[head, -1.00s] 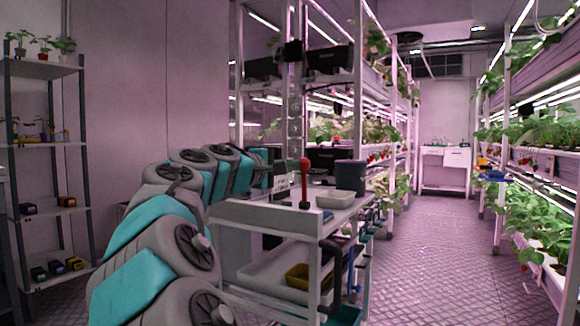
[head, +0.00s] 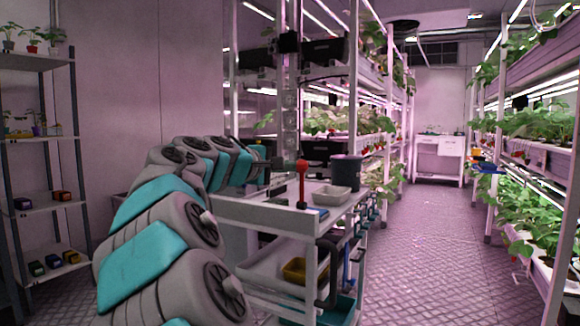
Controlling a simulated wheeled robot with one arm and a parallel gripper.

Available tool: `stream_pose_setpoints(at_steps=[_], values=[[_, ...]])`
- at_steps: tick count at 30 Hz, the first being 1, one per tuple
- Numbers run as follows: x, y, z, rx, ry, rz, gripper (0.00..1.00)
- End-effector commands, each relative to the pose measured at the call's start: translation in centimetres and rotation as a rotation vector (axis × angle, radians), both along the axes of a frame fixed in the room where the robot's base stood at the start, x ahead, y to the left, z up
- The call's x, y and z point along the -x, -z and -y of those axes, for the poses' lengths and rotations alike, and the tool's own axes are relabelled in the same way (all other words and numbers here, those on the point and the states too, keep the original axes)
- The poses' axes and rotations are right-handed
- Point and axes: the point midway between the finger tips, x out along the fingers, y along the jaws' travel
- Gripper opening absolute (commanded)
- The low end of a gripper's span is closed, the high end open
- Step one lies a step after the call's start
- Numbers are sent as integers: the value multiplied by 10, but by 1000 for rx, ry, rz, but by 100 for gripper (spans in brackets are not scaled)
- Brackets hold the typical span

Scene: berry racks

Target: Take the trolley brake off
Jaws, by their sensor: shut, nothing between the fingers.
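The trolley (head: 262,212) is a white cart in the middle of the head view. A red-topped lever (head: 302,172), likely its brake lever, stands upright at the near end of its top. My arm reaches along the trolley's left side. My gripper (head: 268,172) is at its far end, small and dark, left of the lever and apart from it in the picture. It is shut and empty; its fingers are hard to make out. The trolley's wheels are out of view or hidden.
On the trolley are a white tray (head: 331,195), a dark grey bucket (head: 346,171) and a yellow bin (head: 300,271) below. Plant racks line both sides, the right one (head: 563,225) beside a clear aisle (head: 430,240). A shelf (head: 45,138) stands at left.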

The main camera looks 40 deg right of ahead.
Motion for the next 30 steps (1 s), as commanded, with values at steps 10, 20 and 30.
stream_pose_setpoints(at_steps=[10,20,30], values=[[16,-9,-69,2,-4,2,0],[27,-14,-114,0,-1,1,0],[32,-11,-117,-14,4,3,0]])
